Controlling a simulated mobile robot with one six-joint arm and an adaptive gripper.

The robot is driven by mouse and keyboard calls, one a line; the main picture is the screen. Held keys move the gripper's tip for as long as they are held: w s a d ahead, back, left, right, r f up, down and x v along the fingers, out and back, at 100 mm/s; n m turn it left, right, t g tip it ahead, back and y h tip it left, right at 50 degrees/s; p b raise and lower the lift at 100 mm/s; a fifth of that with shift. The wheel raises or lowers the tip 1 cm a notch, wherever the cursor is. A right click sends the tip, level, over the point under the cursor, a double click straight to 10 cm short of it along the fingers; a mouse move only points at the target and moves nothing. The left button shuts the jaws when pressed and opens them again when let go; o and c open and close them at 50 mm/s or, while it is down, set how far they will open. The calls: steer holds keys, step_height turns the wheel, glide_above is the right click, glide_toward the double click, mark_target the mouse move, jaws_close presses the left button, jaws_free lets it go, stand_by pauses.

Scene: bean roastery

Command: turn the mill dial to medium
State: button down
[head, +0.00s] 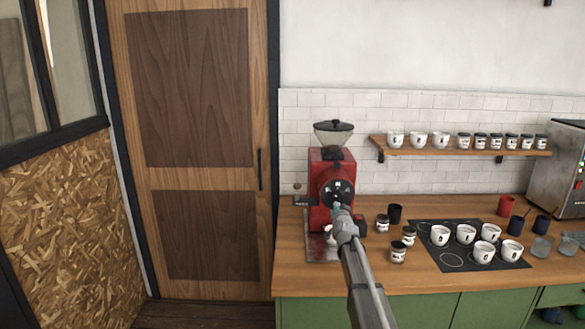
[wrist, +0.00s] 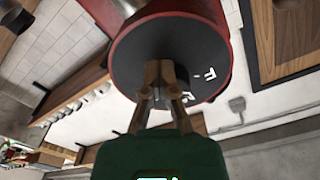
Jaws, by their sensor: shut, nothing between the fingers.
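The red mill (head: 320,178) stands on the wooden counter against the tiled wall. Its round black dial (head: 338,190) faces me and has small white marks, with an M near the middle in the head view. In the wrist view the dial (wrist: 135,50) fills the upper middle, and a white F shows on its right part. My gripper (head: 339,209) is at the lower edge of the dial in the head view. In the wrist view its fingertips (wrist: 160,66) are together in front of the dial's face. I cannot tell whether they touch it. The fingers hide part of the dial.
Dark-lidded jars (head: 398,251) and a black cup (head: 394,214) stand right of the mill. White cups stand on a dark mat (head: 455,262) further right. A wall shelf (head: 460,149) holds cups and jars. A wooden door (head: 200,150) is at left.

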steer(key=shift+d+f+b, duration=0.1)
steer(key=shift+f+b, duration=0.2)
steer(key=shift+b, duration=0.15)
stand_by(0.4)
steer(key=s, duration=0.6)
stand_by(0.4)
steer(key=shift+r+m, duration=0.1)
steer(key=shift+m, duration=0.2)
steer(key=a+m, duration=0.1)
steer(key=m, duration=0.2)
steer(key=a+r+m+p, duration=0.1)
steer(key=m, duration=0.3)
steer(key=s+r+m+p, duration=0.1)
steer(key=m, duration=0.3)
steer(key=shift+a, duration=0.4)
steer(key=shift+w, duration=0.15)
stand_by(0.4)
